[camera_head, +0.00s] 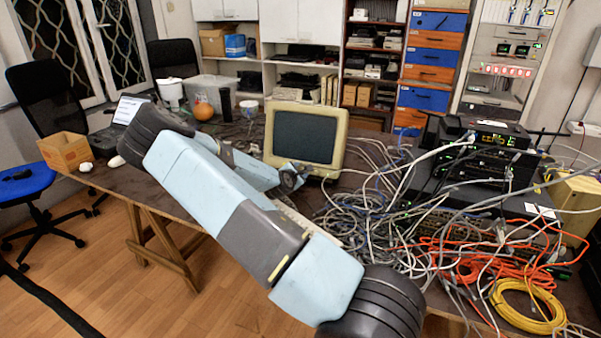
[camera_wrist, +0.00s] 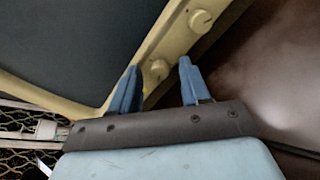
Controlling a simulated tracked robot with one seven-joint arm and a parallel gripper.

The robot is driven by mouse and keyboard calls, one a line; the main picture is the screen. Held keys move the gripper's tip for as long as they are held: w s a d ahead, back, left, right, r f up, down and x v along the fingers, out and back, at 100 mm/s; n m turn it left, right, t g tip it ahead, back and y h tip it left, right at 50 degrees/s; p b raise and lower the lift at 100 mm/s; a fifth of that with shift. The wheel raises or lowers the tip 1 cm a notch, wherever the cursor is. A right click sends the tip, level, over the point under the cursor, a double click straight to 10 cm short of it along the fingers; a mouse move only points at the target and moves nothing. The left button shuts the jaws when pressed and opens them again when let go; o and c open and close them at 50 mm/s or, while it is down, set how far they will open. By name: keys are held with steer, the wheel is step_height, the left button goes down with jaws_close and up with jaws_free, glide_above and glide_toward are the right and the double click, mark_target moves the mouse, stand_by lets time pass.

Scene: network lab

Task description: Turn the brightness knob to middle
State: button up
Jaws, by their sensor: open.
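The beige CRT monitor (camera_head: 342,130) stands on the table in the head view, its dark screen facing me. In the wrist view its bezel (camera_wrist: 170,42) runs diagonally and carries two round beige knobs. One knob (camera_wrist: 159,69) shows between the tips of my gripper (camera_wrist: 159,64); the other knob (camera_wrist: 201,20) is farther up the bezel, beyond the fingers. I cannot tell from any label which is the brightness knob. My gripper's two blue fingers are apart, on either side of the nearer knob; contact is not clear. In the head view my gripper (camera_head: 291,178) is at the monitor's lower front edge.
Tangled grey cables (camera_head: 365,225) lie right of the monitor, with orange cables and a yellow coil (camera_head: 528,307) farther right. Stacked network devices (camera_head: 480,160) stand behind them. An orange round object (camera_head: 203,110) and a cardboard box (camera_head: 65,151) are at the left.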

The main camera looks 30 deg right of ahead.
jaws_close()
steer(key=shift+d, duration=0.1)
stand_by(0.4)
steer(key=shift+m, duration=0.3)
